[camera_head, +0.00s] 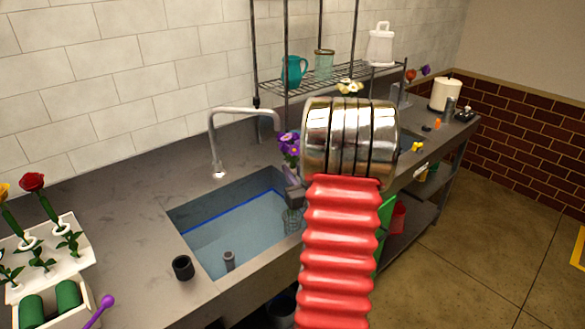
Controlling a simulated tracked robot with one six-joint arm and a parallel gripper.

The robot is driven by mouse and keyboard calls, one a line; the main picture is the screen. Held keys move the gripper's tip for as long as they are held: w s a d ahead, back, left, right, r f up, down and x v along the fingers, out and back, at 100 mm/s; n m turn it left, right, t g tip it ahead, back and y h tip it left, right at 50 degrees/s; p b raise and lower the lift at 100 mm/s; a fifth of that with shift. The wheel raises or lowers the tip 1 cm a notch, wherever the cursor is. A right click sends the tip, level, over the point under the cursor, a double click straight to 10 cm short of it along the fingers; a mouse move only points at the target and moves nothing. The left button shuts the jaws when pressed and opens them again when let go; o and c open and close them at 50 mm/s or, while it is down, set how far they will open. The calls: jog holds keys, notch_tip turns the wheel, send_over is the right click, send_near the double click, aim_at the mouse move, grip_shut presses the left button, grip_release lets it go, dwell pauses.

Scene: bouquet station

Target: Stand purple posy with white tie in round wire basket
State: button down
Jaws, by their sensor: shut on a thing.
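The purple posy (289,147) shows just left of the metal wrist of my arm, above the right end of the sink. It stands roughly upright, blooms on top; its stems and tie are mostly hidden. My gripper (294,183) is partly hidden behind my arm and is shut on the posy. A small round wire basket (292,221) shows below it at the right end of the sink, partly covered by my arm. The posy appears above the basket, but I cannot tell the gap between them.
The sink (235,228) holds blue water and a grey upright piece. A black cup (183,267) stands on the front counter. A white flower rack (52,262) is at left. A wire shelf (325,77) with a teal jug stands behind; the tap (216,145) rises behind the sink.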

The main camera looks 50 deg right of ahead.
notch_tip(320, 180, down, 7)
dwell(1.1)
jog(key=shift+f, duration=1.6)
dwell(0.3)
jog(key=c, duration=1.6)
grip_release()
jog(key=shift+o, duration=0.7)
jog(key=o, duration=0.5)
jog(key=shift+o, duration=0.2)
jog(key=shift+s+a, duration=0.1)
jog(key=shift+s, duration=0.05)
jog(key=shift+s+a, duration=0.2)
jog(key=shift+s, duration=0.1)
jog(key=shift+s+a, duration=0.15)
jog(key=shift+s, duration=0.15)
